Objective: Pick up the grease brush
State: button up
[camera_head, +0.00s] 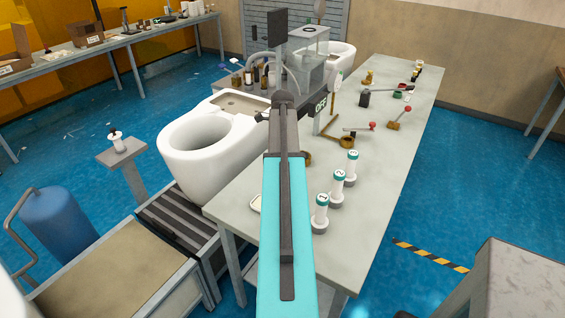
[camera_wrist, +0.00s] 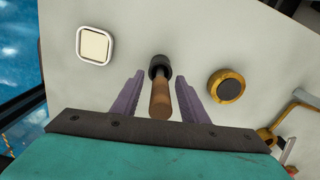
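The grease brush, with a wooden handle (camera_wrist: 160,100) and a dark collar or head, shows in the middle of the wrist view over the pale grey table top (camera_wrist: 200,40). My gripper (camera_wrist: 161,82) has two purple fingers spread apart, one on each side of the brush. A gap shows between the handle and each finger, so the gripper is open and not holding it. The handle's near end is close to the gripper's dark front edge. In the head view I cannot make out the brush; my arm covers part of the table there.
In the wrist view, a white square dish (camera_wrist: 95,45) lies left of the brush and a brass ring with a dark centre (camera_wrist: 227,86) lies right. In the head view, several numbered bottles (camera_head: 338,188) and red-knobbed levers (camera_head: 400,118) stand on the table; a white toilet (camera_head: 215,140) is left.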

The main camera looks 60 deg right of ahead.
grip_shut()
jog(key=shift+r, duration=0.2)
jog(key=shift+r+b, duration=1.45)
jog(key=shift+r, duration=3.35)
